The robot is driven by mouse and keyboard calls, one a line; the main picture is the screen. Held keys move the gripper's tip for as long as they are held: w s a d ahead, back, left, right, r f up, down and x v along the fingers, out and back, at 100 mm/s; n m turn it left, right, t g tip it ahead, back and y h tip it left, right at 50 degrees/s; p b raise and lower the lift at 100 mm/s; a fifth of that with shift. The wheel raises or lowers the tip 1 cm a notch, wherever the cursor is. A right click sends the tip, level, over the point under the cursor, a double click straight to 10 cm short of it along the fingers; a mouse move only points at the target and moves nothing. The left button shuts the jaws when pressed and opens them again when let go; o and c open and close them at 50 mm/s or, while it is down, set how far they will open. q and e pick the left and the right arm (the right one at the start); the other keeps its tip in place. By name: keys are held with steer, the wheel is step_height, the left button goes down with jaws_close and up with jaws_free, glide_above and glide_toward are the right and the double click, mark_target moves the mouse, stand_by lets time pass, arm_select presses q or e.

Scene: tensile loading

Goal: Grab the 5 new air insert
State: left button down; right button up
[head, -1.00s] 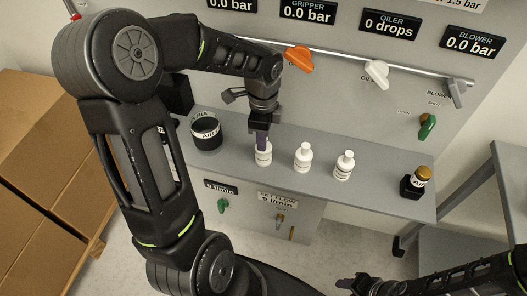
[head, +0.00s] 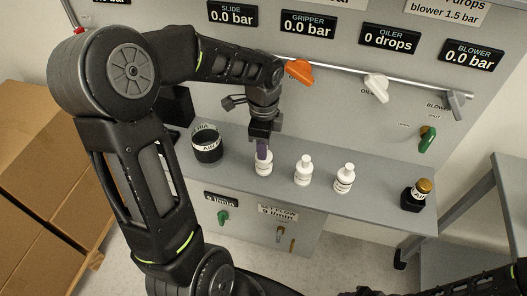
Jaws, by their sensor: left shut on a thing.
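No item that I can clearly name as an air insert shows. Three white bottles stand in a row on the grey shelf: the left bottle (head: 264,168), the middle bottle (head: 303,172) and the right bottle (head: 344,180). My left gripper (head: 263,152) points down over the left bottle, its purple fingers shut on the bottle's top. The fingers hide the bottle's neck. The bottle looks upright, at shelf level. My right gripper (head: 366,292) barely shows at the bottom edge, apart from the bottles, and its fingers cannot be made out.
A black cup (head: 207,148) with a white lettered band stands left of the bottles. A small black jar (head: 413,196) with a brass-coloured lid stands at the shelf's right end. Behind rises a panel with an orange knob (head: 299,70), a white knob (head: 376,88) and displays.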

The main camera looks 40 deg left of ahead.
arm_select(q)
step_height(320, 180, up, 8)
steer(key=shift+r, duration=0.15)
stand_by(0.6)
